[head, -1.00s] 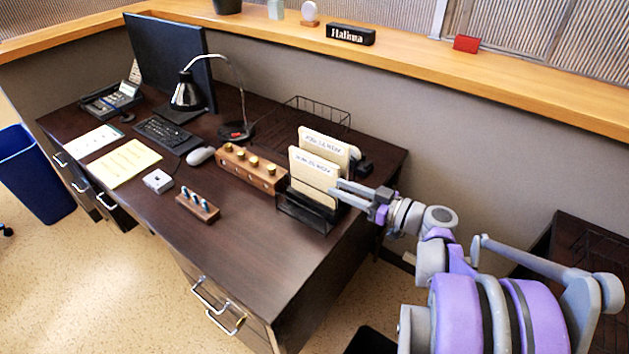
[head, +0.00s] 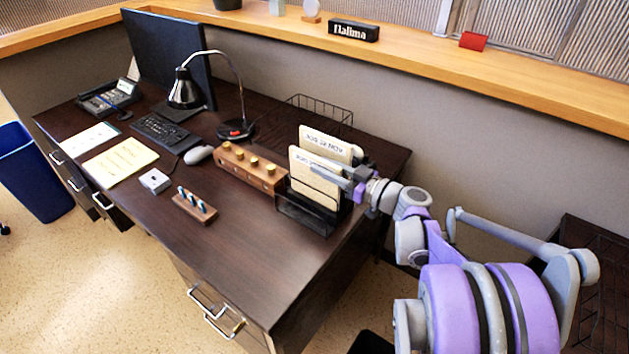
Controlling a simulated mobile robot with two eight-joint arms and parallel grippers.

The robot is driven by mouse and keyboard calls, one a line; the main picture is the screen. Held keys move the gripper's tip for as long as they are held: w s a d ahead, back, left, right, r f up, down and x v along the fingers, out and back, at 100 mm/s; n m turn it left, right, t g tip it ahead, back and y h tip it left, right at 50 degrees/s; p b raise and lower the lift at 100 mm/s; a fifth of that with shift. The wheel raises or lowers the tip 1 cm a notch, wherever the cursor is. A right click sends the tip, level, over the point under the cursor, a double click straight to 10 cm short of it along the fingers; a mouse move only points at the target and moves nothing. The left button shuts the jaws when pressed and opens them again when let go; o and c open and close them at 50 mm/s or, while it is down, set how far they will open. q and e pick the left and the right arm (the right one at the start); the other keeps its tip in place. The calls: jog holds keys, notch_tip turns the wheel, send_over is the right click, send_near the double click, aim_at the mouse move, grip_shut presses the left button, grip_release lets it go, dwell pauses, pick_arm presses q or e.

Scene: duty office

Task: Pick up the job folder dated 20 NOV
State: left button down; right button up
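Cream job folders stand upright in a black mesh holder (head: 303,214) at the desk's right end. The rear folder (head: 325,144) stands higher, with a white label strip along its top. The front folder (head: 312,185) has a similar label, partly covered by my gripper. The small lettering is too blurred for me to read a date surely. My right gripper (head: 335,174) reaches in from the right at the front folder's upper right edge, with a finger across its face. The other finger is mostly hidden, so its grip is unclear. My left gripper is out of view.
A wooden block with brass knobs (head: 248,168) stands just left of the holder. A wire tray (head: 318,112) and a lamp (head: 186,90) stand behind. A small wooden stand (head: 195,207) is in front. The desk's front right surface (head: 250,245) is clear.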

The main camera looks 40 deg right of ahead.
aim_at(315, 163)
jog(key=x, duration=0.3)
jog(key=shift+w+a, duration=0.1)
grip_shut()
dwell(1.3)
